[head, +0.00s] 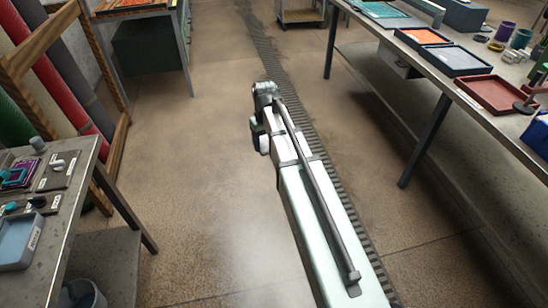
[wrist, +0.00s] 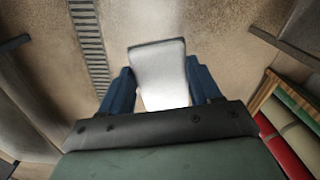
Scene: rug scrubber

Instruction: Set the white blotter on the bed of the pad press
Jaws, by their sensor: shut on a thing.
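The white blotter (wrist: 162,72) is a pale, slightly curved block in the wrist view. My gripper (wrist: 160,82) has its two blue fingers on either side of the blotter and is shut on it. The blotter is held in the air above the bare floor. In the head view my arm reaches out over the aisle, and I cannot make out the fingers or the blotter there. I cannot surely pick out the pad press in either view.
A long bench (head: 452,88) at right carries an orange tray (head: 423,36), a blue-grey tray (head: 457,58) and a dark red tray (head: 493,92). A metal table (head: 68,205) stands at left, before a wooden rack with rolled rugs (head: 62,82). A floor drain (head: 262,45) crosses the clear aisle.

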